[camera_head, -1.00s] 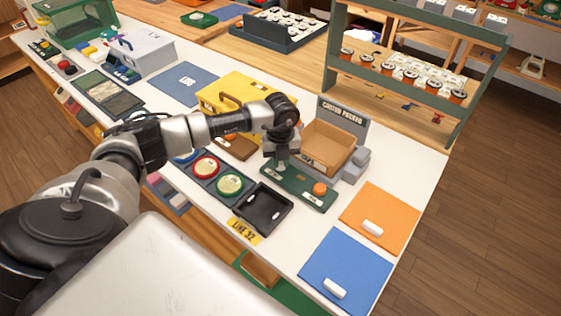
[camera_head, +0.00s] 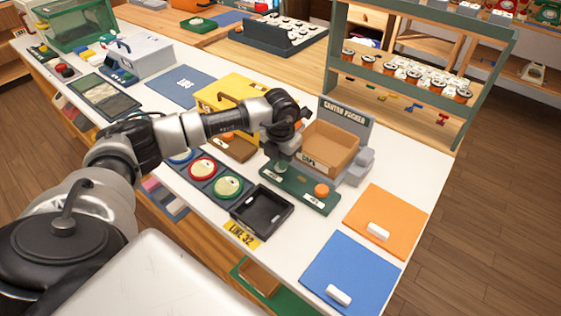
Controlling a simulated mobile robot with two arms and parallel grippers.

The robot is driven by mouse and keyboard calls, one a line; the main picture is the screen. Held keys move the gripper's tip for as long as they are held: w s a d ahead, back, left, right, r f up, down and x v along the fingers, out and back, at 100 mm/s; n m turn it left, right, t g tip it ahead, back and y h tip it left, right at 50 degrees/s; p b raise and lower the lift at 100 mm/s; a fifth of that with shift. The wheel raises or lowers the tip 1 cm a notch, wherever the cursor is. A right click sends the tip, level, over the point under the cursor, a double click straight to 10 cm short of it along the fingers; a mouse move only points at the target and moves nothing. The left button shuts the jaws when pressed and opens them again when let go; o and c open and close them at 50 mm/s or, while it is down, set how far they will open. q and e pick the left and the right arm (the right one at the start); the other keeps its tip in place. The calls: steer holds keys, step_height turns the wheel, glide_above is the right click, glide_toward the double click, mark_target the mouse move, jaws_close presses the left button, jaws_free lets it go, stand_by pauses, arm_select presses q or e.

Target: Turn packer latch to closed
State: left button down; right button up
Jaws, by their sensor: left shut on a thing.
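The carton packer (camera_head: 345,118) stands on the white bench with an open brown carton (camera_head: 333,146) in it. A green control panel (camera_head: 305,200) lies in front of it, with a round orange button (camera_head: 321,190) at its right end. My left gripper (camera_head: 282,164) is over the panel's left end, shut on the packer latch, which is mostly hidden by the fingers. The latch's exact angle cannot be made out. My right gripper is not in view.
A black tray (camera_head: 261,212) lies just in front of the panel, and round red and green dials (camera_head: 229,187) lie to its left. A yellow case (camera_head: 237,92) stands behind my arm. Orange (camera_head: 387,222) and blue (camera_head: 352,274) panels lie to the right.

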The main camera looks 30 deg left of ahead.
arm_select(q)
steer(key=shift+m, duration=0.4)
steer(key=c, duration=1.1)
jaws_free()
step_height(320, 180, up, 11)
steer(key=b, duration=0.1)
steer(key=shift+f, duration=0.1)
